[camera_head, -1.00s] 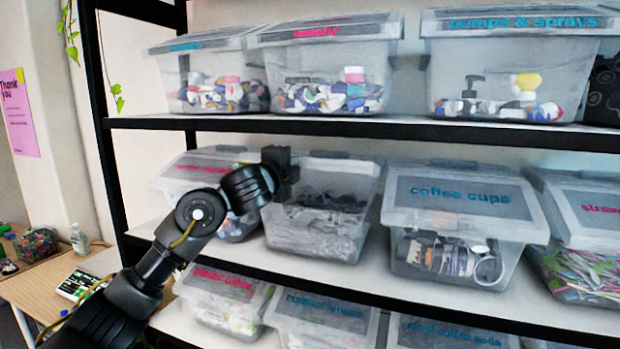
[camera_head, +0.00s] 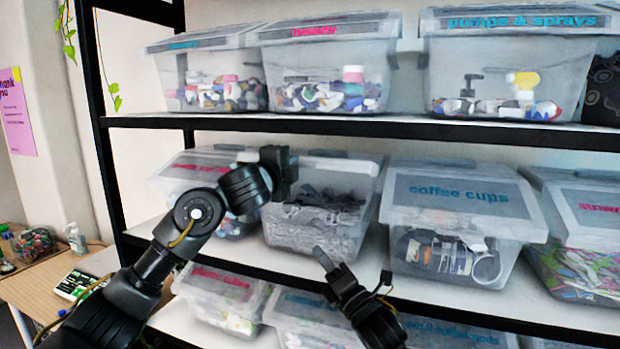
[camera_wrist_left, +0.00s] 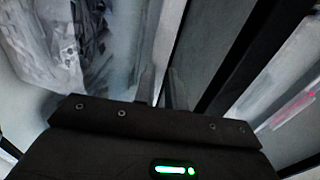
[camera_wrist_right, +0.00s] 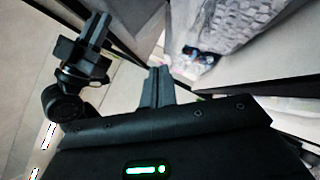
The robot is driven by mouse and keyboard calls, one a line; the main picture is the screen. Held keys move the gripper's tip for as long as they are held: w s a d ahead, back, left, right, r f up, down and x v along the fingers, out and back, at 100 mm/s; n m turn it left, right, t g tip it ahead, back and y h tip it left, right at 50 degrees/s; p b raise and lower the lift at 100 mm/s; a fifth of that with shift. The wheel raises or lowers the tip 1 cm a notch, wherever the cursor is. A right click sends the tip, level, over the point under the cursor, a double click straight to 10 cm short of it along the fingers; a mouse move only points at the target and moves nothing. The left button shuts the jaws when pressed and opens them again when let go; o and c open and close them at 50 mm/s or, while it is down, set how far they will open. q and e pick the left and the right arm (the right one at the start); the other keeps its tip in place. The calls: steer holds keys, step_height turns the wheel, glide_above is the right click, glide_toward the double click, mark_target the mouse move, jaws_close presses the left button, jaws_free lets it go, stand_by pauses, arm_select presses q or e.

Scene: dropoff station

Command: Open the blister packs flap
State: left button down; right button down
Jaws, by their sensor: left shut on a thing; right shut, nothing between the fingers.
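The blister packs bin (camera_head: 305,236) is a clear box of silvery packs in the middle of the shelf. Its label is not readable from here. Its flap (camera_head: 338,164) is raised at the back and the packs show from above. My left gripper (camera_head: 289,168) is at the flap's left end, shut on its edge; the thin pale panel (camera_wrist_left: 160,45) shows at its fingers in the left wrist view. My right gripper (camera_head: 321,255) is shut and empty, in front of and below the bin. In the right wrist view, the packs (camera_wrist_right: 228,25) show beyond its fingers.
The coffee cups bin (camera_head: 455,225) stands close on the right, lid shut. Another lidded bin (camera_head: 195,172) is on the left, partly behind my left arm. The shelf above (camera_head: 360,128) limits height. Lower bins (camera_head: 320,318) sit beneath. The shelf's front edge (camera_head: 430,298) lies near my right gripper.

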step_height(320, 180, up, 8)
steer(key=s+d+n+t+y, duration=0.1)
steer(key=s+d+n+y, duration=0.1)
steer(key=n, duration=0.1)
glide_toward(301, 164)
steer(key=a+f+x, duration=0.1)
steer(key=x, duration=0.4)
steer(key=shift+w+d+r+t, duration=0.25)
steer(key=shift+d+r+t, duration=0.05)
steer(key=shift+r, duration=0.4)
